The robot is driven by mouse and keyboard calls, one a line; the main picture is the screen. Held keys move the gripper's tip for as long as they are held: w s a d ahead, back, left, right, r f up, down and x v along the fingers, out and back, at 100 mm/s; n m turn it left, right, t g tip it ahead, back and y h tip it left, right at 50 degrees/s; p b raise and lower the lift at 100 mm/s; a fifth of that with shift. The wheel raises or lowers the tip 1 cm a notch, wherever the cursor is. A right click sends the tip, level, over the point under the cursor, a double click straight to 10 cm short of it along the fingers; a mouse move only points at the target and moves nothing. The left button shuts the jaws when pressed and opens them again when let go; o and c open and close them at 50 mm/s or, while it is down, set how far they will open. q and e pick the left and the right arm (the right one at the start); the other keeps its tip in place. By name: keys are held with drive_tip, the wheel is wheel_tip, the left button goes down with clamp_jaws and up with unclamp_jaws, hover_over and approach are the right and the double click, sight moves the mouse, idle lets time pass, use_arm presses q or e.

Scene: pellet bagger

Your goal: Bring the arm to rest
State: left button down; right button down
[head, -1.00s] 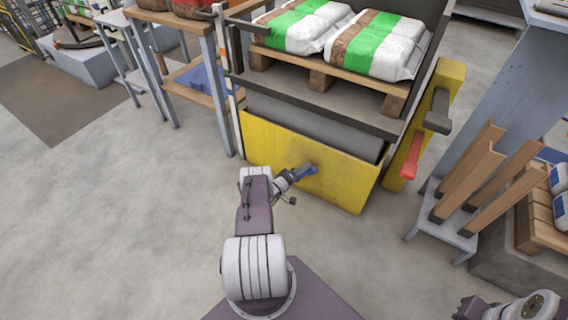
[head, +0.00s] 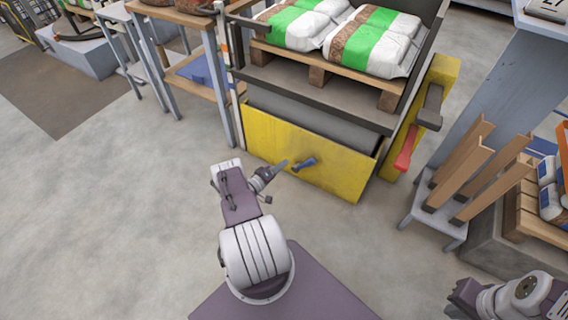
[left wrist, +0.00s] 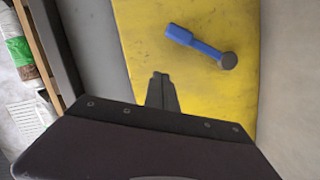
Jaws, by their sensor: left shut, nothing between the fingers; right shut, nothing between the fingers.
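My left arm reaches forward from my base in the head view. Its gripper (head: 279,166) is shut and empty, in front of the yellow panel (head: 325,172) of the pallet machine. The shut fingers also show in the left wrist view (left wrist: 161,92). A blue handle (head: 305,163) sits on the yellow panel, just right of the left gripper and apart from it. In the left wrist view the blue handle (left wrist: 196,42) lies above and right of the fingertips. Part of my right arm shows at the lower right of the head view; its gripper fingers cannot be made out.
A pallet (head: 330,72) with green and white bags (head: 372,42) stands on the machine. A red lever (head: 404,158) is on the yellow post at its right. A grey stand (head: 436,210) with wooden uprights is further right. The floor at left is clear.

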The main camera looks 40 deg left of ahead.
use_arm(q)
drive_tip(key=w+d+r+m+g+h, duration=0.2)
drive_tip(key=w+d+r+g+h, duration=0.15)
drive_tip(key=d, duration=0.35)
drive_tip(key=w+d+r+m+g+h, duration=0.2)
drive_tip(key=d+r+h, duration=0.15)
drive_tip(key=d, duration=0.25)
drive_tip(key=s+d+r+m+g+p, duration=0.1)
drive_tip(key=s+d+r+m+g, duration=0.2)
drive_tip(key=s+d+r+g, duration=0.45)
drive_tip(key=s+d+r+m+g+p, duration=0.15)
drive_tip(key=s+d+r+g, duration=0.25)
drive_tip(key=d, duration=0.6)
drive_tip(key=s+r+m+t+y, duration=0.1)
drive_tip(key=s+r+m+y, duration=0.4)
drive_tip(key=s+r+y, duration=0.3)
wheel_tip(320, 180, up, 38)
drive_tip(key=s+h+p, duration=0.1)
drive_tip(key=p, duration=3.6)
drive_tip(key=shift+d+f+p, duration=0.2)
drive_tip(key=shift+d+p, duration=0.1)
drive_tip(key=shift+d, duration=0.1)
